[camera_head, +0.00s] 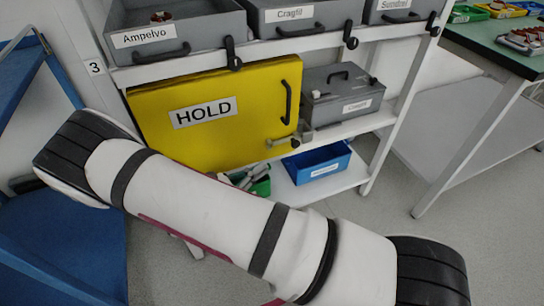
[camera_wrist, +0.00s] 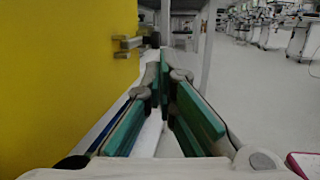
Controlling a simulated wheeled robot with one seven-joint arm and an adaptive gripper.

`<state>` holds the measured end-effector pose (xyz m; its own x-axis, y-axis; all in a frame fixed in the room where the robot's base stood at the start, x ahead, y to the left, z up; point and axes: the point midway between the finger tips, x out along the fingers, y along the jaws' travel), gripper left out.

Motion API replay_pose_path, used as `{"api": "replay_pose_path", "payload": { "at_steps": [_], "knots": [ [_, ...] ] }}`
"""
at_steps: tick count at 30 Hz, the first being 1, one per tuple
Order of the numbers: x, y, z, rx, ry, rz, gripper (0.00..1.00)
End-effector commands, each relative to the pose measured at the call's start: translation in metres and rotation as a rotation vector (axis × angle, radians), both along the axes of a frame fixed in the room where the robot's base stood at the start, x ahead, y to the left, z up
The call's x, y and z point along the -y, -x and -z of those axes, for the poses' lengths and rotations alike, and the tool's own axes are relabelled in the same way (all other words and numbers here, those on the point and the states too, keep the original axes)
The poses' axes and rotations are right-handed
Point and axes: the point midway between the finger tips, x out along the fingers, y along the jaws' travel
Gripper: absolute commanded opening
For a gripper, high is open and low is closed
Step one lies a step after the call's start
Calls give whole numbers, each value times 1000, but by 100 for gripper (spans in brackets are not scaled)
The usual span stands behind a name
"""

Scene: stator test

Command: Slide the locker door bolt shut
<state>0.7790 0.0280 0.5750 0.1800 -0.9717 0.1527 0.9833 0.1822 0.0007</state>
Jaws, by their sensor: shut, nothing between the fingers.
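The yellow locker door (camera_head: 235,135) carries a HOLD label and a dark handle near its right side. It fills the left of the wrist view (camera_wrist: 60,80). The metal bolt (camera_head: 288,140) sits low on the door's right edge. In the wrist view, the bolt's metal parts (camera_wrist: 127,42) stick out from the yellow face. My gripper (camera_wrist: 165,60) is shut and empty, its green-padded fingers meeting at the tips. The tips appear to the right of the bolt and apart from it in the picture. I cannot make out my gripper in the head view.
Grey drawers (camera_head: 185,42) line the shelf above the door. A grey toolbox (camera_head: 340,95) stands right of the door. A blue bin (camera_head: 318,160) and a green bin (camera_head: 262,187) lie below. The shelf's white post (camera_head: 395,115) stands at the right.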

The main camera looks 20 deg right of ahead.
Motion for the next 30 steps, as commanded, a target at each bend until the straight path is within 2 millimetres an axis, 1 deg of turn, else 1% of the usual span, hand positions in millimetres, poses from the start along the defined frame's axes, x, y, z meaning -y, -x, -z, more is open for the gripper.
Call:
{"api": "replay_pose_path", "payload": {
  "at_steps": [1, 3, 6, 9, 14, 30],
  "knots": [
    [-10, 1, 0, 0, 0, -2, 0],
    [-22, 4, 3, -1, 0, -2, 0],
    [-34, 6, 5, 1, 1, -1, 0],
    [-42, 7, 6, 0, 0, -1, 0],
    [-46, 9, 7, -1, 1, 1, 0],
    [-46, 9, 7, -1, 1, 1, 0]
  ]
}}
